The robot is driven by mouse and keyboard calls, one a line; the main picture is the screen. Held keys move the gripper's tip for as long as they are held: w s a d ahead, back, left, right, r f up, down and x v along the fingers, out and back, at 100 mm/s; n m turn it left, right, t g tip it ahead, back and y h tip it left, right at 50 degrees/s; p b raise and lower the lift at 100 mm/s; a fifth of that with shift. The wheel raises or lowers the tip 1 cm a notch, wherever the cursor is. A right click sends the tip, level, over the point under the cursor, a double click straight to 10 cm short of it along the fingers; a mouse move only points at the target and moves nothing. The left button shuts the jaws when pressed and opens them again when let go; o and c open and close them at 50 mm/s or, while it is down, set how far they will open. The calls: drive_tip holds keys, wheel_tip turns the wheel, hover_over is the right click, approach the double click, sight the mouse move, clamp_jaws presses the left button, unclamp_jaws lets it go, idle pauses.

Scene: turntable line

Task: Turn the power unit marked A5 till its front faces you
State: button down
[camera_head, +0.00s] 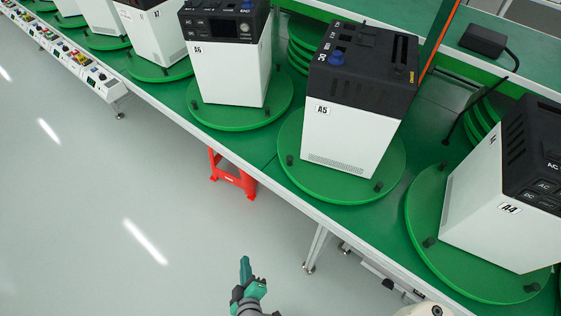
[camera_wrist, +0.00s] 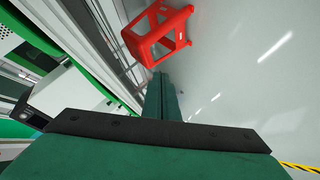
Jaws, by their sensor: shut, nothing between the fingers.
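The power unit marked A5 (camera_head: 350,130) is a white box with a black top, standing upright on a round green turntable (camera_head: 315,190). Its A5 label is on the white side turned toward the camera, with a vent grille low on that side. No panel with a screen shows on that side. My gripper (camera_head: 245,262) is shut and empty, over the floor in front of the line, well apart from the unit. In the wrist view its closed green fingers (camera_wrist: 162,95) point toward the floor and table edge.
Unit A6 (camera_head: 228,75) stands to the left, its control panel facing the camera. Unit A4 (camera_head: 490,200) stands to the right on its own turntable (camera_head: 430,215). Small black pegs stand on the turntables. A red stool (camera_head: 232,175) is under the bench edge. The floor (camera_head: 100,200) is clear.

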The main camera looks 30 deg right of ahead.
drive_tip(key=w+d+r+g+h, duration=0.1)
drive_tip(key=w+d+r+h, duration=0.4)
drive_tip(key=w, duration=0.4)
drive_tip(key=w+d+r+g+h, duration=0.1)
drive_tip(key=w+d+r+h, duration=0.15)
drive_tip(key=w+d, duration=0.5)
drive_tip(key=w+d+r+g+h, duration=0.2)
drive_tip(key=w+d+r+h, duration=0.25)
drive_tip(key=r, duration=0.35)
drive_tip(key=shift+m+h, duration=0.3)
drive_tip(key=shift+m, duration=0.2)
drive_tip(key=x, duration=0.9)
drive_tip(key=shift+w+f, duration=0.1)
drive_tip(key=shift+f, duration=0.1)
drive_tip(key=shift+s+d, duration=0.1)
drive_tip(key=shift+s, duration=1.8)
drive_tip(key=shift+s, duration=0.15)
